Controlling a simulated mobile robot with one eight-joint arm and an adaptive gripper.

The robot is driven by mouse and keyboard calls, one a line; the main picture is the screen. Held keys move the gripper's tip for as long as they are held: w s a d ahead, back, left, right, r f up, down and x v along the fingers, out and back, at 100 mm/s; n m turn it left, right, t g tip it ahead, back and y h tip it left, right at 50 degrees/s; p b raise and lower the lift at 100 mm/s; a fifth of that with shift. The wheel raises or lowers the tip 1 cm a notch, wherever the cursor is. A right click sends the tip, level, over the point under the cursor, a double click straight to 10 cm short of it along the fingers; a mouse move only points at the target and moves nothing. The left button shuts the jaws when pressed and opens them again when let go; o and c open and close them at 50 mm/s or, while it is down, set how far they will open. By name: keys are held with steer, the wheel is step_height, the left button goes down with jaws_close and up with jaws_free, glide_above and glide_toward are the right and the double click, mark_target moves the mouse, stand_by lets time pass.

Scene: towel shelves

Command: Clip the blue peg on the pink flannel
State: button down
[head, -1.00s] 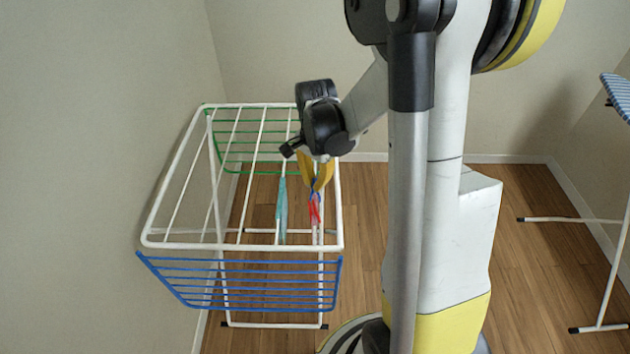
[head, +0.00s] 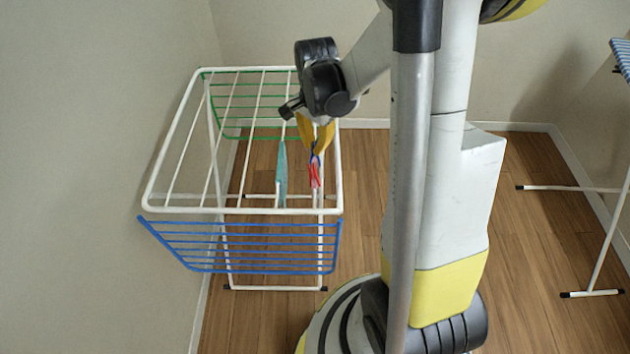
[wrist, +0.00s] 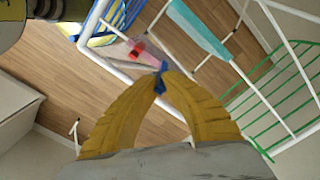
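My gripper (head: 316,150) has yellow fingers that come together at their tips, shut on the small blue peg (wrist: 160,77). In the head view the blue peg (head: 315,160) is at the fingertips, over the right side of the drying rack. The pink flannel (wrist: 116,50) hangs on the rack just beyond the fingertips in the wrist view, with a red peg (wrist: 136,50) on it. In the head view the red peg (head: 314,176) shows just below the blue one. I cannot tell whether the blue peg touches the flannel.
The white drying rack (head: 245,211) has a blue side wing (head: 240,247) in front and a green one (head: 240,98) behind. A teal cloth (head: 282,172) hangs left of my gripper. A wall stands left of the rack. An ironing board (head: 622,58) is at the right.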

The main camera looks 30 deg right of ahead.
steer(key=shift+f+b, duration=1.25)
steer(key=shift+f, duration=0.2)
steer(key=c, duration=1.2)
jaws_free()
steer(key=shift+r+p, duration=2.55)
steer(key=shift+r, duration=1)
